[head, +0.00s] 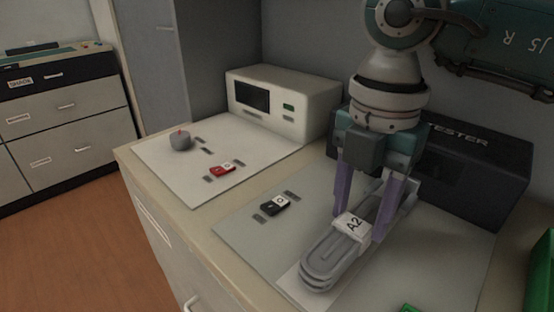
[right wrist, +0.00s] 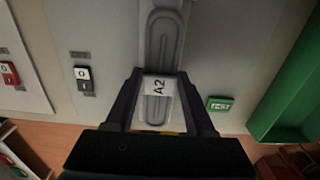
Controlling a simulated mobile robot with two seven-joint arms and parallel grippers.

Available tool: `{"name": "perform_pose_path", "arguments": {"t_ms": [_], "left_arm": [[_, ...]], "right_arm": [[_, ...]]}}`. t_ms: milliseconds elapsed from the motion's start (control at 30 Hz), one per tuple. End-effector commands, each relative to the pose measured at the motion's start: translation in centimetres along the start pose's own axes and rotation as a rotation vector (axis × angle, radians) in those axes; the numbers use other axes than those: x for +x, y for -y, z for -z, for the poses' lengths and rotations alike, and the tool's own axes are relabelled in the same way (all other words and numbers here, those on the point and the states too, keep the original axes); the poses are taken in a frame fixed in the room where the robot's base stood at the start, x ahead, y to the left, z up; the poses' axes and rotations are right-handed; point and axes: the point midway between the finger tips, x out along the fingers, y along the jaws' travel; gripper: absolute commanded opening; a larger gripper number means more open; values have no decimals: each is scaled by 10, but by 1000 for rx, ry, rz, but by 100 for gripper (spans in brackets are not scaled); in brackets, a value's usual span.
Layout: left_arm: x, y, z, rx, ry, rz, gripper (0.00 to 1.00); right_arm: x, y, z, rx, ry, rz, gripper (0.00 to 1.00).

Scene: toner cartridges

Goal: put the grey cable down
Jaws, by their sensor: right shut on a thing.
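The grey cable (head: 327,263) is a coiled loop bundled with a white band marked A2 (head: 354,224). My right gripper (head: 366,222) comes down from above and is shut on the bundle, with one purple finger on each side of the band. In the right wrist view the cable (right wrist: 162,45) runs lengthwise between the fingers of the gripper (right wrist: 160,98). The cable is over a pale strip on the grey mat (head: 240,228); I cannot tell whether it touches the surface. My left gripper is not in view.
A black switch block (head: 274,205) lies left of the cable, and a red one (head: 222,169) on the white mat (head: 170,160). A dark box marked TESTER (head: 480,165) and a beige device (head: 285,105) stand behind. A green bin (right wrist: 290,95) is at the right.

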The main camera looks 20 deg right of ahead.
Motion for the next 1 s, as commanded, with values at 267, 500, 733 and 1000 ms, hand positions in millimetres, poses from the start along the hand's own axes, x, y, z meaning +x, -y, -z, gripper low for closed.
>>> {"name": "perform_pose_path", "arguments": {"t_ms": [267,500,733,1000], "left_arm": [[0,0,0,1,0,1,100],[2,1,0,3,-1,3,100],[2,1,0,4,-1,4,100],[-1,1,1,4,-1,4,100]], "right_arm": [[4,-1,0,-1,0,-2,0],[7,0,0,-1,0,-1,68],[7,0,1,-1,0,-1,84],[-2,-1,0,0,0,-4,84]]}}
